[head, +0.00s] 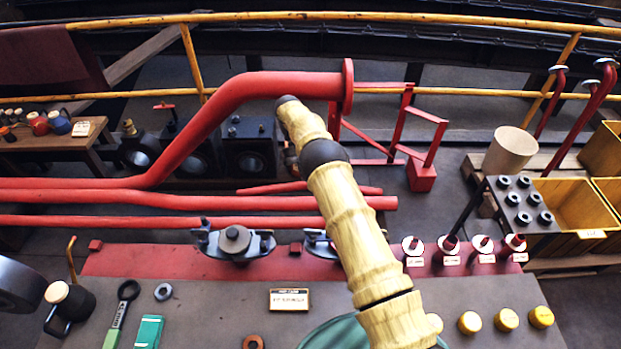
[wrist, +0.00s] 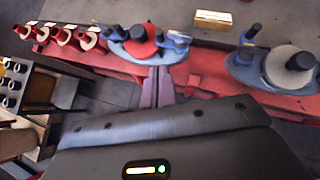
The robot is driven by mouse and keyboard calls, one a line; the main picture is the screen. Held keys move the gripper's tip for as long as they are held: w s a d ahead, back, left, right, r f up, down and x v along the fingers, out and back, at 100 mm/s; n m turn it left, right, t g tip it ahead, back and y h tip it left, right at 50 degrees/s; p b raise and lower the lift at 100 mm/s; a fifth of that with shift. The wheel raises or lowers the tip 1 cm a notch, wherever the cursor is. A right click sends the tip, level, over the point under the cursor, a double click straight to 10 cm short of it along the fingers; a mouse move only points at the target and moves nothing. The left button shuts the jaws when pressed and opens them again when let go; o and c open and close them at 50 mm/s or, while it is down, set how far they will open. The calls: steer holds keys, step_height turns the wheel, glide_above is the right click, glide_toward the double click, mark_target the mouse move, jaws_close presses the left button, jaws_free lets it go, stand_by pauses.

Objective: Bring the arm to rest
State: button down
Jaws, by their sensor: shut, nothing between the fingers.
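My gripper (wrist: 160,72) shows in the wrist view with its two dark fingers together and nothing between them. The fingers point toward a blue-grey clamp with a red disc (wrist: 137,48), above the red strip of the bench; whether they touch it I cannot tell. My dark gripper body fills the bottom of the wrist view, with a small lit indicator. In the head view my cream, jointed arm (head: 343,215) rises from the bottom over the bench, bent and stretched out toward the red pipe. My gripper cannot be made out in the head view.
A second clamp with a grey disc (head: 235,238) stands left of my arm. A thick red pipe (head: 240,92) and thinner pipes run behind the bench. Labelled posts with pale rings (head: 447,243) and yellow caps (head: 506,320) are at right. A wrench (head: 122,310) lies at left.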

stand_by(0.4)
steer(key=s+d+r+m+t+y, duration=0.25)
steer(key=s+d+r+t, duration=0.35)
steer(key=r, duration=0.3)
steer(key=s+d+r+m+t+y, duration=0.1)
steer(key=s+d+r+t, duration=0.15)
steer(key=s, duration=0.65)
steer(key=s+d+r+m+t, duration=0.1)
steer(key=s+d+t, duration=0.25)
steer(key=s, duration=0.55)
step_height(320, 180, up, 12)
steer(key=p, duration=1.2)
steer(key=shift+r+g+p, duration=0.25)
steer(key=shift+g+p, duration=0.05)
steer(key=shift+p, duration=0.05)
steer(key=shift+d, duration=0.1)
steer(key=shift+s, duration=0.1)
